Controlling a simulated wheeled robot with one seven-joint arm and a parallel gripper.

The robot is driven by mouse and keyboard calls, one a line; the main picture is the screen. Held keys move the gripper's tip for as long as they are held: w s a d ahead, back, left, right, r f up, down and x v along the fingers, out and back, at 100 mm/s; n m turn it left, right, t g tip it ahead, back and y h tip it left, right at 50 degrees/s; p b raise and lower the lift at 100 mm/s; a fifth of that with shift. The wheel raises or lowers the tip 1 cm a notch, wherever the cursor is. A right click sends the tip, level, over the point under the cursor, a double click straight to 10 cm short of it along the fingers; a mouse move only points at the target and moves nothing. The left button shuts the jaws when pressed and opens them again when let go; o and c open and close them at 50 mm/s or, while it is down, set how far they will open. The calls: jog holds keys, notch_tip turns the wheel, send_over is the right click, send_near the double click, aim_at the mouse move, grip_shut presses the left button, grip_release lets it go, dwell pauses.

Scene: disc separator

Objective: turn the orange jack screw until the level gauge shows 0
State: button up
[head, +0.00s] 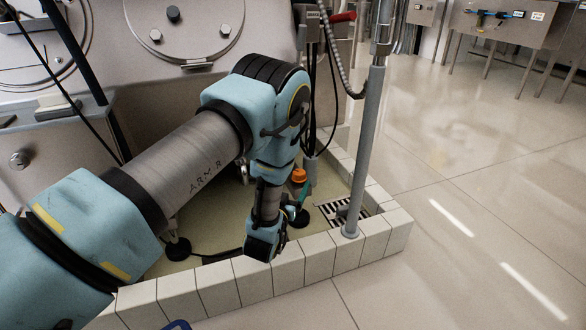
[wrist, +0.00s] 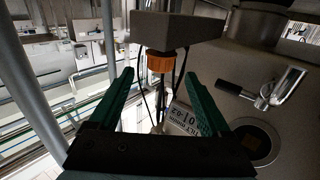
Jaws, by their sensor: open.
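The orange jack screw (head: 299,175) is a small ribbed knob low beside the machine, above the walled floor area in the head view. In the wrist view the orange knob (wrist: 161,63) sits under a grey block, in line with the gap between my fingertips. My gripper (wrist: 159,73) is open, with one green finger on each side of that line and no visible contact. In the head view my gripper (head: 304,193) is close to the knob and partly hidden by my wrist. A white plate with black figures (wrist: 184,119) is partly covered by the right finger; I cannot read a gauge value.
A white tiled curb (head: 255,275) surrounds the area. A grey post (head: 363,150) stands on it right of my gripper, near a floor drain (head: 345,211). A bright metal handle (wrist: 285,88) shows at right in the wrist view. Open floor lies right.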

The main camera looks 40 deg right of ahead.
aim_at(301, 170)
jog(key=b+x, duration=0.3)
jog(key=x, duration=0.5)
jog(key=shift+w+d+f, duration=0.1)
jog(key=shift+w+d, duration=0.05)
jog(key=shift+d, duration=0.15)
jog(key=shift+w+d, duration=0.25)
jog(key=shift+d, duration=0.25)
grip_shut()
